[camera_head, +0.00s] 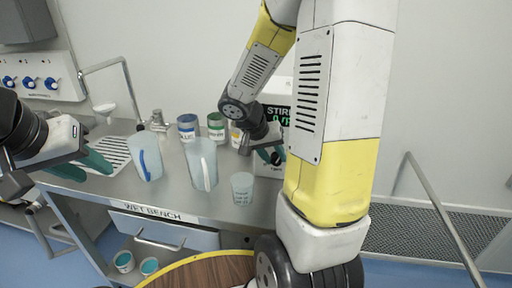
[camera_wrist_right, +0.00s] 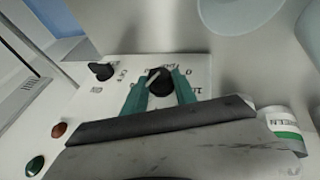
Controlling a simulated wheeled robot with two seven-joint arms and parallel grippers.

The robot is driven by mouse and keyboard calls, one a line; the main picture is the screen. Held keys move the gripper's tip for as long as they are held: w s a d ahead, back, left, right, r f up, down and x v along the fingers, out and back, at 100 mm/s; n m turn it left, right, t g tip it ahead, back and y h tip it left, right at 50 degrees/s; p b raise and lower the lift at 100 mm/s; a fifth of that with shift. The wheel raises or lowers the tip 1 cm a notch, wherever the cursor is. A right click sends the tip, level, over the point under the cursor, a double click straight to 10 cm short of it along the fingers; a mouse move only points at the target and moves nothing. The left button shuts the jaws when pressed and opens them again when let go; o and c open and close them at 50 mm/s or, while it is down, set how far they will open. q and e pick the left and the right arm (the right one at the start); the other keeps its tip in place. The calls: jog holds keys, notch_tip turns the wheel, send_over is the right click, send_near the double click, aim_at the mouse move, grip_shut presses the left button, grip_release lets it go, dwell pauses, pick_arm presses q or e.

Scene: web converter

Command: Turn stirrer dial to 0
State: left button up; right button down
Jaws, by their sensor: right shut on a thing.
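In the right wrist view, a black dial (camera_wrist_right: 160,82) with a pale pointer line sits on a white panel (camera_wrist_right: 108,108). Small marks surround it, including what looks like a 0 to its right. The pointer's exact setting is hard to read. My right gripper (camera_wrist_right: 160,88) has its teal fingers on either side of the dial and is shut on it. In the head view, my right gripper (camera_head: 270,156) is at the front of the stirrer (camera_head: 278,114), whose green-lettered display is partly hidden by my arm. My left gripper (camera_head: 92,168) is open and empty over the bench's left side.
The wet bench (camera_head: 228,208) carries a jug with a blue handle (camera_head: 146,158), a jug with a white handle (camera_head: 202,165), a small beaker (camera_head: 242,188) and several labelled jars (camera_head: 188,127). A second black knob (camera_wrist_right: 102,70), a red button (camera_wrist_right: 58,130) and a green button (camera_wrist_right: 35,165) share the panel.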

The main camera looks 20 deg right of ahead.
jog(key=shift+s+f, duration=0.2)
dwell(0.3)
jog(key=c, duration=1)
grip_release()
jog(key=shift+r, duration=0.1)
jog(key=shift+w, duration=0.1)
jog(key=shift+a+r, duration=0.1)
jog(key=shift+r, duration=0.1)
jog(key=v, duration=0.7)
jog(key=shift+a+r, duration=0.15)
jog(key=shift+r, duration=0.1)
